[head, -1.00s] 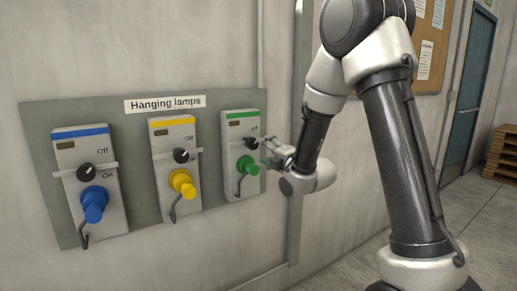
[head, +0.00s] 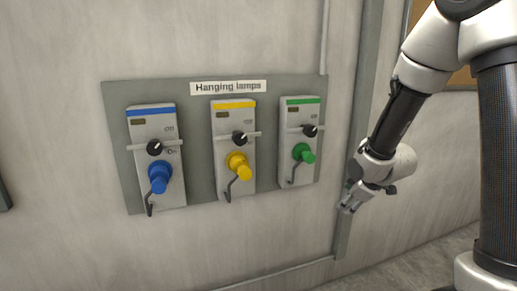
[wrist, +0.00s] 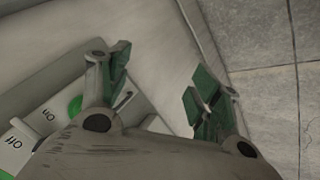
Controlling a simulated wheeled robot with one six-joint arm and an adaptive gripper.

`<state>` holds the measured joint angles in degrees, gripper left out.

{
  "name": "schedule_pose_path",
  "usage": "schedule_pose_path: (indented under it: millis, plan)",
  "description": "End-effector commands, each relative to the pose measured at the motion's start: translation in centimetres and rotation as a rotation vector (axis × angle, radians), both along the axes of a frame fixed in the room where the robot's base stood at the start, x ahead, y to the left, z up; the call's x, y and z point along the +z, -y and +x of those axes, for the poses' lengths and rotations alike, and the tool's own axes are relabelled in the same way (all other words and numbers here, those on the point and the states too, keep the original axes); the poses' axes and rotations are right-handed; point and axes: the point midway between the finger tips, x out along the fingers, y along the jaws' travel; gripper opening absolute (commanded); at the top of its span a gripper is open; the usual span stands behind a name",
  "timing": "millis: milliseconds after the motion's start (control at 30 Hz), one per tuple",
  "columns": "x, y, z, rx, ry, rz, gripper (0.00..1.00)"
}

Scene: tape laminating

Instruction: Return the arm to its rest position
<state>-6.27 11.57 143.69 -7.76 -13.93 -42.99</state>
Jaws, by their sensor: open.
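My gripper (head: 350,197) hangs at the end of my arm, to the right of the switch panel and apart from it in the head view. In the wrist view my gripper (wrist: 160,95) shows its two green-padded fingers spread apart with nothing between them. The green-striped switch box (head: 298,170) is the one nearest my gripper. Its green plug (head: 303,153) is in place, and part of the box also shows in the wrist view (wrist: 52,117).
A yellow-striped box (head: 235,112) and a blue-striped box (head: 155,122) stand further left on the panel. A grey vertical post (head: 360,90) runs up the wall behind my gripper. Bare floor (wrist: 262,100) shows at the right in the wrist view.

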Motion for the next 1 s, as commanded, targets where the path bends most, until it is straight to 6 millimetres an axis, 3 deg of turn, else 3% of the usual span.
schedule_pose_path:
  millis: [167, 300, 433, 500, 700, 1000]
  plan:
    - [3.0, 3.3, -9.9, -0.433, -0.331, 0.136, 0.64]
    - [7.3, 4.8, -18.7, -0.746, -0.501, 0.213, 0.64]
    - [11.1, 5.3, -24.7, -0.896, -0.54, 0.272, 0.64]
    - [12.8, 5.4, -26.4, -0.908, -0.51, 0.303, 0.64]
    - [16.2, 5.8, -27.5, -0.892, -0.355, 0.388, 0.64]
    - [17.0, 6.0, -27.8, -0.893, -0.318, 0.407, 0.64]
